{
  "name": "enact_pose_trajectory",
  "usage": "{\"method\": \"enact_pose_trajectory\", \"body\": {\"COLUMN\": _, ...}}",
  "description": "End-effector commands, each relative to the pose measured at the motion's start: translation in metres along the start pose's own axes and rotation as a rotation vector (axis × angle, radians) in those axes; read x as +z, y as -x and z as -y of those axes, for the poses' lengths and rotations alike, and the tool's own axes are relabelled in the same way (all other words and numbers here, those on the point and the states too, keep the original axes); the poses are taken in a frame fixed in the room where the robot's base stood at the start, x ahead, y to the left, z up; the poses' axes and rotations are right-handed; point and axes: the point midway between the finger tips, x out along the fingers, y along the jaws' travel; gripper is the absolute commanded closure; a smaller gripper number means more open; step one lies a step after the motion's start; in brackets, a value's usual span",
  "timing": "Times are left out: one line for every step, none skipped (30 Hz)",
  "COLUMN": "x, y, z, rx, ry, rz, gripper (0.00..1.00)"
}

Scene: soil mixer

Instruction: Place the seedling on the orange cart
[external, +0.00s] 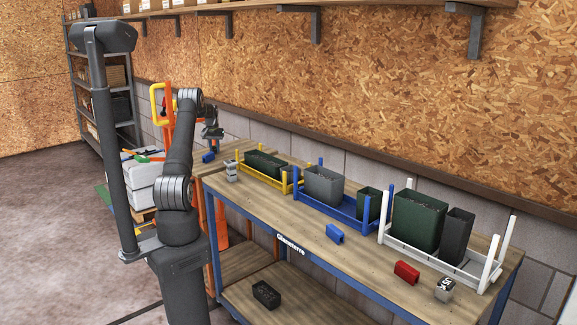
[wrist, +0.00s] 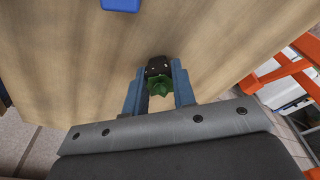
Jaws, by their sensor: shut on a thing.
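My gripper (wrist: 158,90) is shut on the seedling (wrist: 159,84), a small dark pot with green leaves, held between its two blue fingers. In the wrist view, a wooden top lies beneath it; the height of the pot above it is hard to judge. In the external view my gripper (external: 212,133) is over the far left end of the work surfaces, and the seedling cannot be made out there. An orange frame (external: 169,112), which may be the orange cart, stands behind my arm. Orange bars (wrist: 288,70) also show at the right in the wrist view.
A blue block (external: 208,157) lies on the wooden top near my gripper. The long workbench (external: 290,215) carries yellow (external: 285,187), blue (external: 346,215) and white (external: 431,258) racks with dark containers. Loose blue (external: 335,234) and red (external: 407,272) blocks lie along its front.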

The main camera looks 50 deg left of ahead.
Motion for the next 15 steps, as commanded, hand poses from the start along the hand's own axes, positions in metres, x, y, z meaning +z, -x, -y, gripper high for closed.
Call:
{"method": "enact_pose_trajectory", "body": {"x": 0.0001, "y": -0.0016, "z": -0.0002, "rx": 0.000, "ry": 0.000, "rz": -0.001, "gripper": 0.97}}
{"method": "enact_pose_trajectory", "body": {"x": 0.0000, "y": -0.0015, "z": -0.0002, "rx": 0.000, "ry": 0.000, "rz": -0.001, "gripper": 0.97}}
{"method": "enact_pose_trajectory", "body": {"x": -0.0001, "y": -0.0011, "z": -0.0002, "rx": 0.000, "ry": 0.000, "rz": -0.001, "gripper": 0.97}}
{"method": "enact_pose_trajectory", "body": {"x": -0.0001, "y": -0.0010, "z": -0.0002, "rx": 0.000, "ry": 0.000, "rz": -0.001, "gripper": 0.97}}
{"method": "enact_pose_trajectory", "body": {"x": -0.0001, "y": -0.0010, "z": -0.0002, "rx": 0.000, "ry": 0.000, "rz": -0.001, "gripper": 0.97}}
{"method": "enact_pose_trajectory", "body": {"x": -0.0001, "y": -0.0010, "z": -0.0002, "rx": 0.000, "ry": 0.000, "rz": -0.001, "gripper": 0.97}}
{"method": "enact_pose_trajectory", "body": {"x": 0.0000, "y": -0.0012, "z": -0.0003, "rx": 0.000, "ry": 0.000, "rz": -0.001, "gripper": 0.97}}
{"method": "enact_pose_trajectory", "body": {"x": 0.0001, "y": -0.0017, "z": -0.0003, "rx": 0.000, "ry": 0.000, "rz": -0.001, "gripper": 0.97}}
{"method": "enact_pose_trajectory", "body": {"x": 0.0003, "y": -0.0028, "z": -0.0003, "rx": 0.000, "ry": 0.000, "rz": -0.001, "gripper": 0.97}}
{"method": "enact_pose_trajectory", "body": {"x": 0.0005, "y": -0.0039, "z": -0.0003, "rx": 0.000, "ry": 0.000, "rz": -0.001, "gripper": 0.97}}
{"method": "enact_pose_trajectory", "body": {"x": 0.0006, "y": -0.0048, "z": -0.0003, "rx": 0.000, "ry": 0.000, "rz": -0.001, "gripper": 0.97}}
{"method": "enact_pose_trajectory", "body": {"x": 0.0004, "y": -0.0042, "z": -0.0003, "rx": 0.000, "ry": 0.000, "rz": -0.001, "gripper": 0.68}}
{"method": "enact_pose_trajectory", "body": {"x": 0.0004, "y": -0.0041, "z": -0.0003, "rx": 0.000, "ry": 0.000, "rz": -0.001, "gripper": 0.62}}
{"method": "enact_pose_trajectory", "body": {"x": 0.0004, "y": -0.0041, "z": -0.0003, "rx": 0.000, "ry": 0.000, "rz": -0.001, "gripper": 0.56}}
{"method": "enact_pose_trajectory", "body": {"x": 0.0004, "y": -0.0040, "z": -0.0003, "rx": 0.000, "ry": 0.000, "rz": -0.001, "gripper": 0.54}}
